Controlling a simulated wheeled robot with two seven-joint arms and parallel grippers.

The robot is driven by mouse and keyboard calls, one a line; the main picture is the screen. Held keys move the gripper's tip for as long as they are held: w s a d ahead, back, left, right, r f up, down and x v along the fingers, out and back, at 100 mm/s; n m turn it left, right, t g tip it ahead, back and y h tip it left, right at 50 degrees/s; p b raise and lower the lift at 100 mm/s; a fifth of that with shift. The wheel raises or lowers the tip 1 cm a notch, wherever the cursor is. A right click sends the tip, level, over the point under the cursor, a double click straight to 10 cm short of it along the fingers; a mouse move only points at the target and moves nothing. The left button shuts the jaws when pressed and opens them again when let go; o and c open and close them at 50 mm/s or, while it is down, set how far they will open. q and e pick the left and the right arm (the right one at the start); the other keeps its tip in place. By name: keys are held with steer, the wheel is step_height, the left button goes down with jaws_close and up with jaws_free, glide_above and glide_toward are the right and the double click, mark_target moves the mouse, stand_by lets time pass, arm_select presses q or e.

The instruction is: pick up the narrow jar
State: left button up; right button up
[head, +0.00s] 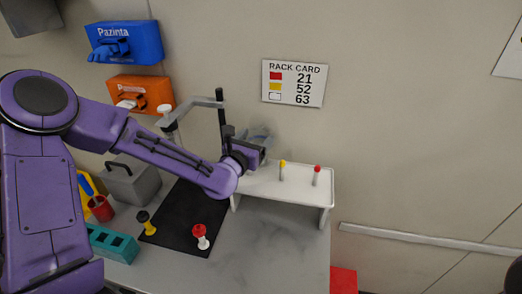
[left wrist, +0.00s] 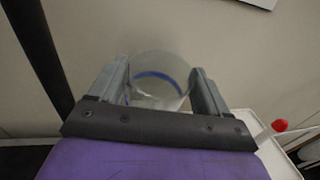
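The narrow jar is clear, with a blue ring, and shows in the left wrist view (left wrist: 158,82) between my left gripper's fingers (left wrist: 160,88). Both fingers lie against its sides, and I see no clear gap. In the head view the jar (head: 262,134) is a faint see-through shape just beyond my left gripper (head: 256,148), over the back left of the white rack (head: 270,188). Its lower part is hidden by the gripper, so I cannot tell there whether it touches the rack. My right gripper is not in view.
A yellow-capped tube (head: 282,170) and a red-capped tube (head: 317,175) stand in the rack. A black post (head: 221,112) rises close to the gripper's left. A red-topped piece (head: 200,236) and a yellow piece (head: 147,223) stand on the black mat (head: 180,222). The wall is close behind.

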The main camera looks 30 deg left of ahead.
arm_select(q)
steer(key=shift+d, duration=0.1)
steer(key=shift+c, duration=0.6)
steer(key=shift+r, duration=0.35)
step_height(320, 180, up, 3)
steer(key=shift+f, duration=0.15)
steer(key=s+d+r+b, duration=0.6)
steer(key=s+r, duration=0.3)
steer(key=s, duration=0.3)
steer(key=shift+s+d+r+b, duration=0.15)
steer(key=shift+d+r+b, duration=0.2)
steer(key=shift+b, duration=0.55)
steer(key=shift+f, duration=0.1)
